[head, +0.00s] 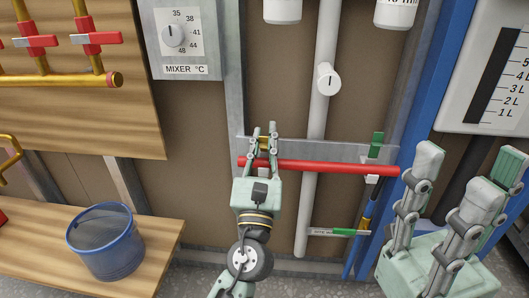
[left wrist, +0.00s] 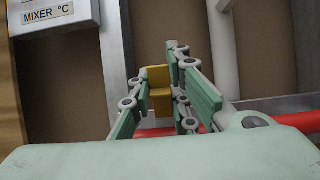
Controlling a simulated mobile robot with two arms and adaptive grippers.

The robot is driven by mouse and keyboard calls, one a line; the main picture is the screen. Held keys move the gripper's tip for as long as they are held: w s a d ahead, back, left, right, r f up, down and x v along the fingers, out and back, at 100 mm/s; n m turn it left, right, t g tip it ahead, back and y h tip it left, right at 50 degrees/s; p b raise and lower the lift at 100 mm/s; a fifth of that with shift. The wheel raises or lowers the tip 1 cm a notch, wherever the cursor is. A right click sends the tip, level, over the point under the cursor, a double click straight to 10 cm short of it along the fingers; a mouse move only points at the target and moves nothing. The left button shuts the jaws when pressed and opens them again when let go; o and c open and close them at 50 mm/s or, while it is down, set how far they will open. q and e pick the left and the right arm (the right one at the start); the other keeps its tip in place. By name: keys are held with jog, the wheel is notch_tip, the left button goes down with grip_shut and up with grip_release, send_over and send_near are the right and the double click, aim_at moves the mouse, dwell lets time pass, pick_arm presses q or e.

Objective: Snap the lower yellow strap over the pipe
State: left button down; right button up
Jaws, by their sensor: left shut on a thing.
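The yellow strap (head: 264,145) is at the pipe's left part, between the fingers of my left gripper (head: 265,133). In the left wrist view the yellow strap (left wrist: 157,90) stands between the green finger pads, with the red pipe (left wrist: 155,132) just below it. The fingers hide part of the strap, so I cannot tell how it sits on the pipe. My right gripper (head: 457,175) is open and empty at the right.
A green strap (head: 376,145) stands up above the pipe's right end. A white vertical pipe (head: 320,110) passes behind the red pipe. A lower bracket (head: 345,232) carries another green piece. A blue bucket (head: 105,245) stands on a wooden bench at left.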

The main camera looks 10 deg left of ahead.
dwell(0.4)
pick_arm(q)
jog(key=c, duration=1.6)
grip_release()
jog(key=shift+c, duration=0.2)
jog(key=v, duration=1.2)
jog(key=shift+f, duration=0.1)
jog(key=shift+c, duration=0.5)
